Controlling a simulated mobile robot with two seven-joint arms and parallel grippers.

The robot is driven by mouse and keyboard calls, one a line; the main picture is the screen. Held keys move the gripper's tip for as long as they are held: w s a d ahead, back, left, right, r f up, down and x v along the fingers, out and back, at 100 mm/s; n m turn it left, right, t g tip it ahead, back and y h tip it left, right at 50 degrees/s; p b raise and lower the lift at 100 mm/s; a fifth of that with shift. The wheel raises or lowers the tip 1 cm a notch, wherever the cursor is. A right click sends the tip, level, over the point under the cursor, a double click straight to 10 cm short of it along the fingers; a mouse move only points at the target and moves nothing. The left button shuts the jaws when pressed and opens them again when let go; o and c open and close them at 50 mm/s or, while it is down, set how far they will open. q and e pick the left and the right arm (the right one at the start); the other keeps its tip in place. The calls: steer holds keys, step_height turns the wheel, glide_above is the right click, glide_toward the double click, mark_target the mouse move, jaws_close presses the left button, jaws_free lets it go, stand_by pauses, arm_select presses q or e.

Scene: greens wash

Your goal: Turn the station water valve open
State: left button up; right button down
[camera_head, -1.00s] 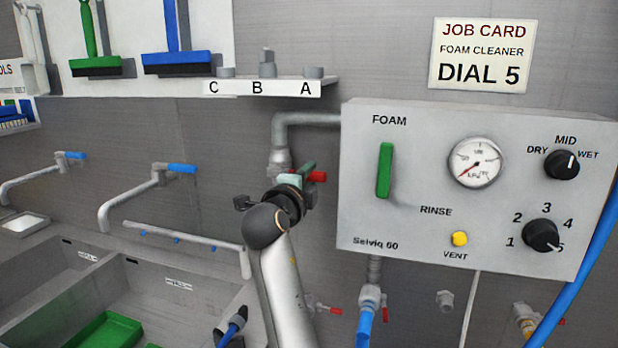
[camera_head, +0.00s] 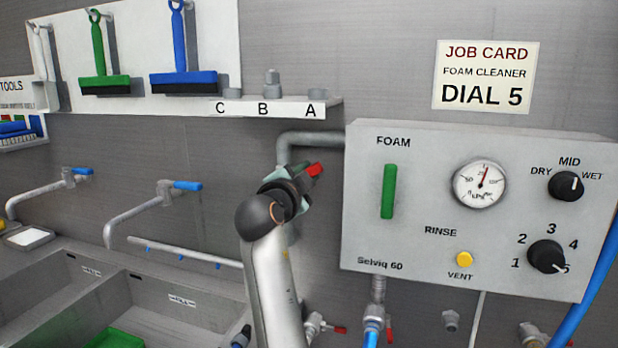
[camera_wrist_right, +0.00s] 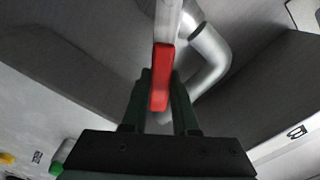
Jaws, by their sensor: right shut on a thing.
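The station water valve's red handle (camera_head: 315,170) is at the pipe left of the Selviq 60 panel. In the head view its red end sticks out past my right gripper (camera_head: 291,181) and points up and to the right. In the right wrist view the red handle (camera_wrist_right: 161,78) lies between the two dark green fingers of my right gripper (camera_wrist_right: 158,105), which is shut on it. The valve body is mostly hidden behind my gripper. The pressure gauge (camera_head: 479,186) has its needle pointing nearly straight up. My left gripper is not in view.
The Selviq 60 panel (camera_head: 360,230) is close on the right of my arm. A shelf (camera_head: 335,104) marked C, B, A is above. Faucets with blue levers (camera_head: 187,186) and sinks (camera_head: 190,318) are at the left. A blue hose (camera_head: 598,262) hangs at the right edge.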

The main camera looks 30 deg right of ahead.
steer(key=shift+r, duration=0.15)
stand_by(0.3)
steer(key=c, duration=0.7)
jaws_free()
